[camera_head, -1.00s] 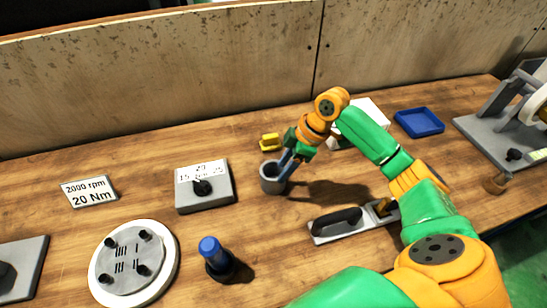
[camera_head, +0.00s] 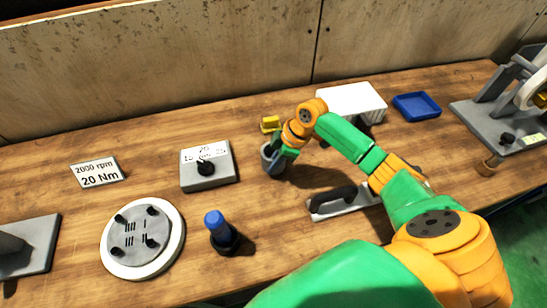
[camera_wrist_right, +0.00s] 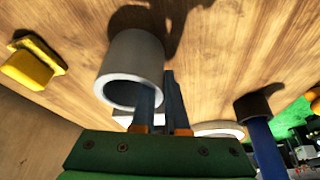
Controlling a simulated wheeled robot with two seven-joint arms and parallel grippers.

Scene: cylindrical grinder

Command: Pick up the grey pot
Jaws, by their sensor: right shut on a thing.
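The grey pot (camera_head: 268,160) is a small open cylinder on the wooden bench in the middle of the head view, partly hidden by my right gripper (camera_head: 286,151). In the right wrist view the pot (camera_wrist_right: 136,62) shows its pale rim and dark mouth turned toward the camera. My right gripper (camera_wrist_right: 163,100) is shut on the pot's wall, with one finger inside the mouth and the other outside. I cannot tell whether the pot's base is clear of the bench. My left gripper is not in view.
A yellow block (camera_head: 270,124) lies just behind the pot. A grey dial box (camera_head: 207,172) stands to its left and a black-handled tool (camera_head: 340,202) to its front right. A white box (camera_head: 352,102) and a blue tray (camera_head: 416,105) are at the back right.

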